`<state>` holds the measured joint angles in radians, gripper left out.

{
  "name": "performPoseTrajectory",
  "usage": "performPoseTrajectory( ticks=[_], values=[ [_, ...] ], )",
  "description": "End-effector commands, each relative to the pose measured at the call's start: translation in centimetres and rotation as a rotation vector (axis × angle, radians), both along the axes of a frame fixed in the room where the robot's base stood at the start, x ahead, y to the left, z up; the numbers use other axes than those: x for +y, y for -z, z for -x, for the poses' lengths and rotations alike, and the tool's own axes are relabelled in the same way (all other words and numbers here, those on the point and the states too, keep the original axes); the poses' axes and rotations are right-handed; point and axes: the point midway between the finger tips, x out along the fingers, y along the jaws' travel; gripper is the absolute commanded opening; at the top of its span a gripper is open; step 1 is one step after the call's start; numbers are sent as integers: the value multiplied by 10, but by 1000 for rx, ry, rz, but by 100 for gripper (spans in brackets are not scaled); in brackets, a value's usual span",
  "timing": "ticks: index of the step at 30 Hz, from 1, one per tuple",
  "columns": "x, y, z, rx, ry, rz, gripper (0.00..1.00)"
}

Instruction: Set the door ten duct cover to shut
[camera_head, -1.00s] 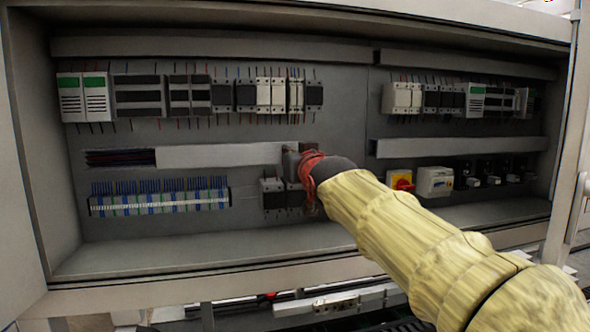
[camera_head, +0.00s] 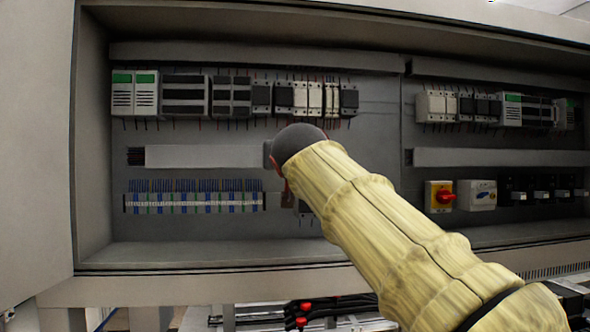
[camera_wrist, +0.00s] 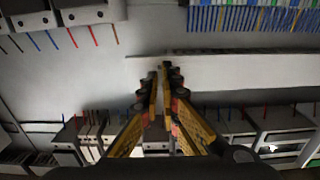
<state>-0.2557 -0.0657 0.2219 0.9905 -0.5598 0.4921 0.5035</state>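A long pale grey duct cover (camera_head: 205,157) lies across the left bay of the open cabinet. A short dark slot with wires (camera_head: 136,156) shows at its left end. My gripper is hidden behind my arm in the head view, near the cover's right end. In the wrist view my gripper (camera_wrist: 160,72) has its yellow fingers together, with the tips in front of the cover (camera_wrist: 240,72) near one end. Nothing is visibly held, and I cannot tell whether the tips touch the cover. No door ten label is readable.
Terminal blocks (camera_head: 195,202) sit just below the cover, and a row of modules (camera_head: 232,96) above it. Another grey duct strip (camera_head: 490,157), a red-yellow switch (camera_head: 440,196) and a white box (camera_head: 477,194) are in the right bay. The cabinet's bottom lip (camera_head: 180,253) is clear.

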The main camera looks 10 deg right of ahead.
Motion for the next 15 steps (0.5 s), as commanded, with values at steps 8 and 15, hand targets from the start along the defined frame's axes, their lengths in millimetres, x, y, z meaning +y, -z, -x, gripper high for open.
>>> performPoseTrajectory(
  ticks=[8,15],
  values=[
    [39,0,0,-4,-3,-1,0],
    [58,-1,1,-5,0,-2,0]
  ],
)
